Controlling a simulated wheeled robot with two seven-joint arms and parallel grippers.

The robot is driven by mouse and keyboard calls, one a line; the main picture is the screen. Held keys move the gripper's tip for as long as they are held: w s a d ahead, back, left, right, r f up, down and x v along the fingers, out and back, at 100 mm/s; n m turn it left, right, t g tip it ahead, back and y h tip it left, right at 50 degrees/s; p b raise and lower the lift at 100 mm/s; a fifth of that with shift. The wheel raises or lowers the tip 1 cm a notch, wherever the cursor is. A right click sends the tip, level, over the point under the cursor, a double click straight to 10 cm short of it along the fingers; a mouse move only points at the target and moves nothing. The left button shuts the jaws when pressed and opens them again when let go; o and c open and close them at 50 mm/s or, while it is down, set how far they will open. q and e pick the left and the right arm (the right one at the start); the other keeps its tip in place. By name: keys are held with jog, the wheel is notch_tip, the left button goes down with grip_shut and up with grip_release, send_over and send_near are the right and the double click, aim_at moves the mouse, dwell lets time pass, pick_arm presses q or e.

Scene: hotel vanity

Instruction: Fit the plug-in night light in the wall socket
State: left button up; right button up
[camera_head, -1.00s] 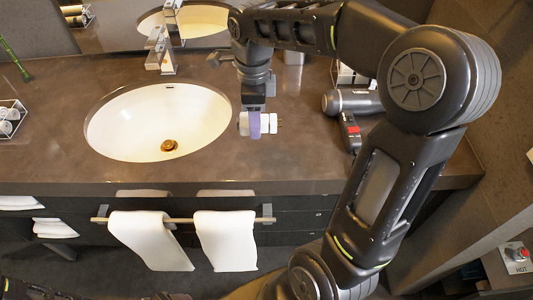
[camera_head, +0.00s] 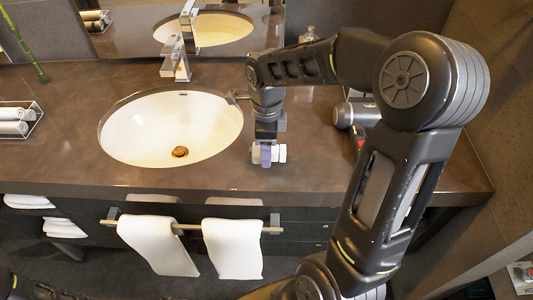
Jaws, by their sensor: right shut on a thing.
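My right gripper (camera_head: 267,146) is shut on the night light (camera_head: 280,154), a small white piece with a purple-grey part between the fingers. The gripper points down and holds it over the counter, just right of the sink. Its prongs cannot be made out now, and the gap to the counter is hard to judge. I cannot make out a wall socket in this view. My left gripper is not in view.
The oval sink (camera_head: 150,130) and faucet (camera_head: 176,60) are left of my right gripper. A hair dryer (camera_head: 352,113) lies on the counter to the right, partly behind my arm. Towels (camera_head: 232,247) hang on the front rail. The counter front (camera_head: 200,180) is clear.

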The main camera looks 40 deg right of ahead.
notch_tip(320, 180, down, 3)
jog(key=shift+r, duration=0.2)
jog(key=shift+f, duration=0.2)
jog(key=o, duration=1.3)
jog(key=shift+o, duration=0.2)
jog(key=shift+r, duration=0.1)
